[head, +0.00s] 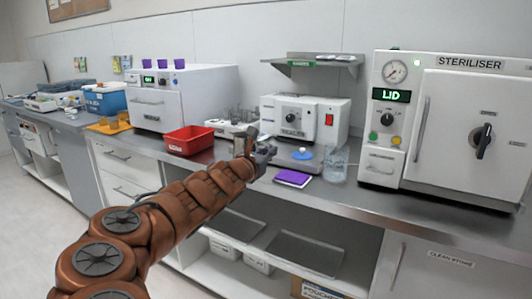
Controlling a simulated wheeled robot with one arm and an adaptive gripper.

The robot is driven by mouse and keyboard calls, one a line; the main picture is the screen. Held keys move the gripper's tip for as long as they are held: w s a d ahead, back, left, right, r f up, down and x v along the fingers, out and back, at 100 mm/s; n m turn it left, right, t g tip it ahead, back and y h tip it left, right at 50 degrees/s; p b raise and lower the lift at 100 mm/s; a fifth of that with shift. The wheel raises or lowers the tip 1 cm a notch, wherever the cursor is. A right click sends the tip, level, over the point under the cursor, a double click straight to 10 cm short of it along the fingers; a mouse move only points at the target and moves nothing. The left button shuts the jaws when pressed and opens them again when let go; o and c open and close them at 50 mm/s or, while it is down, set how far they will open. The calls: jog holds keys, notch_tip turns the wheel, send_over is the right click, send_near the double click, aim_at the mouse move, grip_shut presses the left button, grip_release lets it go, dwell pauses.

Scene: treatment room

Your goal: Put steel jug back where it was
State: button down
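My gripper (259,152) is at the end of my brown arm, over the front part of the steel counter (360,191), between the red bin and the purple pad. Its fingers are small and dark here, and I cannot tell whether they are open or shut or hold anything. I cannot make out a steel jug for sure; grey metal around the fingers blends with the counter and the gripper. A clear, see-through jug or beaker (335,163) stands on the counter to the right, beside the steriliser.
A red bin (189,139) is left of my gripper. A purple pad (292,178) and a blue round item (303,154) lie to its right. Behind stands a white sealer (304,118) and a rack of glassware (232,124). The steriliser (450,130) fills the right.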

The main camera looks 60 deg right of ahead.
jog(key=shift+w+d+f, duration=0.75)
jog(key=shift+w+d, duration=0.25)
jog(key=shift+d, duration=0.4)
jog(key=shift+w+d+f, duration=0.7)
jog(key=shift+w+d, duration=0.35)
jog(key=shift+d, duration=0.35)
jog(key=shift+w+d+f, duration=0.75)
jog(key=shift+w+d, duration=0.25)
jog(key=shift+d, duration=0.4)
jog(key=shift+f, duration=0.2)
jog(key=c, duration=1.3)
grip_release()
jog(key=shift+r, duration=0.15)
jog(key=shift+a, duration=0.45)
jog(key=a, duration=0.9)
jog(key=shift+s+a, duration=0.25)
jog(key=shift+a, duration=0.15)
jog(key=shift+s+a, duration=0.15)
jog(key=shift+a, duration=0.45)
